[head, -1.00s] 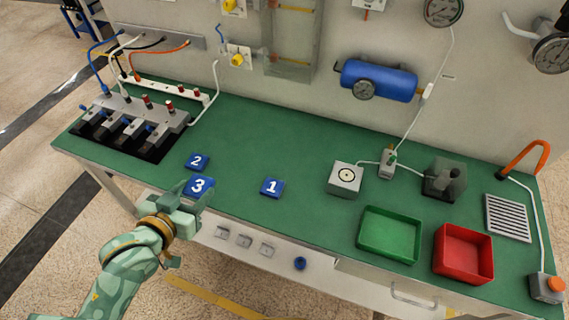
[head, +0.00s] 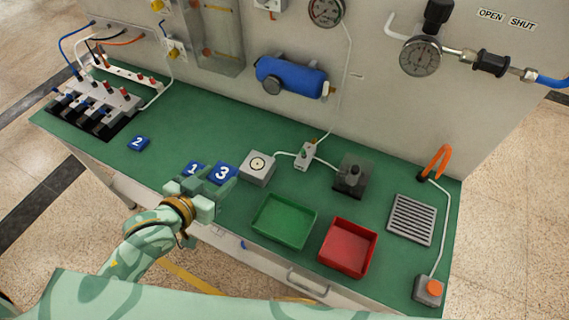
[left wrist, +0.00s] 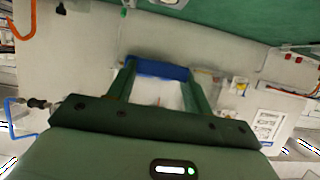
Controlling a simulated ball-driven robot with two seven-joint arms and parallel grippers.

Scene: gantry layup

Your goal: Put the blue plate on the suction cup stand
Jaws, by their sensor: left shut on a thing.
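A blue plate marked 3 (head: 223,172) is held by my left gripper (head: 213,187), just left of the suction cup stand (head: 257,167). The stand is a pale box with a dark-ringed round cup on top; nothing lies on it. In the left wrist view the held plate shows as a blue bar (left wrist: 157,69) between the two fingers. Another blue plate, marked 1 (head: 193,167), lies behind the gripper and is partly hidden. A third, marked 2 (head: 138,142), lies further left on the green bench. My right gripper is not seen.
A green tray (head: 284,243) and a red tray (head: 325,260) stand right of the gripper. A small valve box (head: 305,158) and a dark block with a knob (head: 350,184) are beyond the stand. A blue tank (head: 291,77) is on the wall. Bench between plates 2 and 1 is clear.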

